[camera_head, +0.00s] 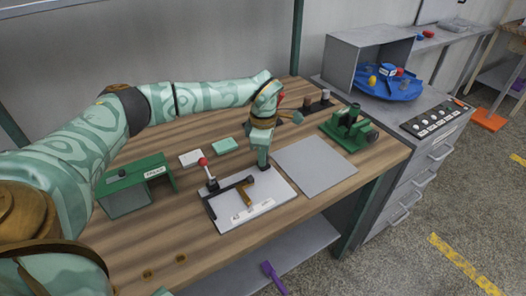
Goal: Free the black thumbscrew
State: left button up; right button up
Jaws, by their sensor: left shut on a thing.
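My left gripper (262,162) points down at the back right of a white fixture plate (263,213) on the wooden bench. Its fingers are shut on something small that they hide. The plate carries a black bar (234,185), a brass-coloured strip (243,197) and a lever with a red knob (203,161) at its back left corner. The fingertips are close to the right end of the black bar; I cannot tell whether they touch it. I cannot make out the black thumbscrew as a separate thing. My right gripper is not in view.
A bare grey plate (314,167) lies right of the fixture. A green vise (347,127) stands behind it. A green stand (134,183) is at the left, with white (191,158) and green (224,145) blocks between. The bench front (165,225) is mostly clear.

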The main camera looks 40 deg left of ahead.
pick_arm(q)
jog(key=shift+r+n+p, duration=0.3)
jog(key=shift+n+p, duration=0.3)
jog(key=shift+p, duration=0.05)
jog(key=n+p, duration=0.6)
jog(key=n, duration=0.1)
jog(key=n+p, duration=0.3)
jog(key=n, duration=0.1)
jog(key=shift+n, duration=0.3)
jog(key=n+p, duration=0.2)
jog(key=n, duration=0.1)
jog(key=shift+w+f, duration=0.1)
jog(key=shift+n, duration=0.7)
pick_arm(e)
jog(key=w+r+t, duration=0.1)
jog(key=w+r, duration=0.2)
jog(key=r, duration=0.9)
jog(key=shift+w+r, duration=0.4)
pick_arm(q)
jog(key=shift+f+p, duration=0.1)
jog(key=shift+p, duration=0.2)
jog(key=o, duration=1)
